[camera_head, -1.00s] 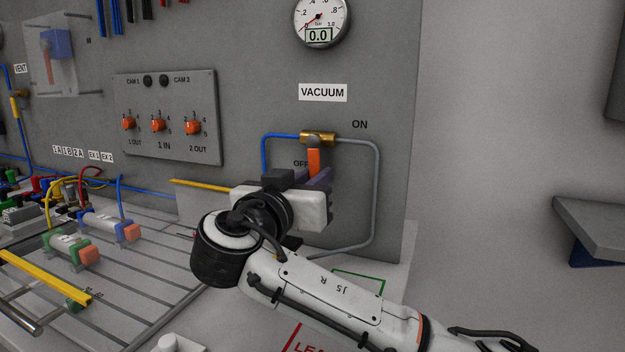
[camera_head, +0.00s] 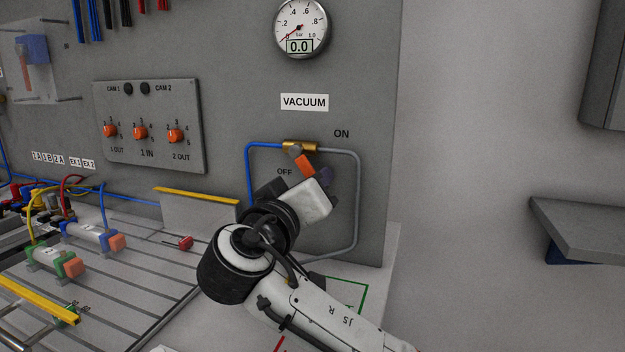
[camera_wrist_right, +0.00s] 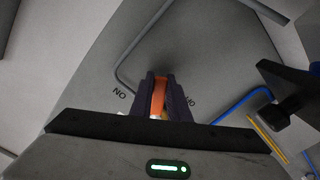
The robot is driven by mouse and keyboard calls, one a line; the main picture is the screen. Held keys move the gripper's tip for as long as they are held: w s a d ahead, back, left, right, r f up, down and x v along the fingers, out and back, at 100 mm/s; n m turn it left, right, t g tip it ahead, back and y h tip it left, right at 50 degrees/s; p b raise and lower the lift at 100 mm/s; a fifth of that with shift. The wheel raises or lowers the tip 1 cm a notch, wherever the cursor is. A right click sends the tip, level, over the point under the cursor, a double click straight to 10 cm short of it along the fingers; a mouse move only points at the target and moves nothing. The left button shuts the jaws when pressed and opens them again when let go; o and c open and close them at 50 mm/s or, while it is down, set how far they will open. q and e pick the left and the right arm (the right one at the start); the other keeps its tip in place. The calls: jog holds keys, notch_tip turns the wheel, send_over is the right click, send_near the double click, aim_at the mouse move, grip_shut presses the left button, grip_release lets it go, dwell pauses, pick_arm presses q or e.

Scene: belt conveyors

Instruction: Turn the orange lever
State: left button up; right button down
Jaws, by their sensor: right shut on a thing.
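The orange lever (camera_head: 304,164) hangs from a brass valve (camera_head: 300,146) on the grey panel, under the VACUUM label, between the OFF and ON marks. It slants down and to the right in the head view. My right gripper (camera_head: 322,178) is at the lever's lower part, with its dark fingers partly hidden behind the white gripper body. In the right wrist view, the orange lever (camera_wrist_right: 158,97) sits between the two dark fingers of the right gripper (camera_wrist_right: 159,88), which are shut on it. My left gripper is not in view.
A blue hose (camera_head: 249,175) and a grey hose (camera_head: 357,200) run from the valve close around my right gripper. A round gauge (camera_head: 302,27) above reads 0.0. A panel with orange knobs (camera_head: 150,125) is at the left. A grey shelf (camera_head: 590,228) juts out at the right.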

dwell(0.3)
jog(key=c, duration=1.7)
grip_release()
jog(key=shift+s, duration=0.1)
jog(key=v, duration=1)
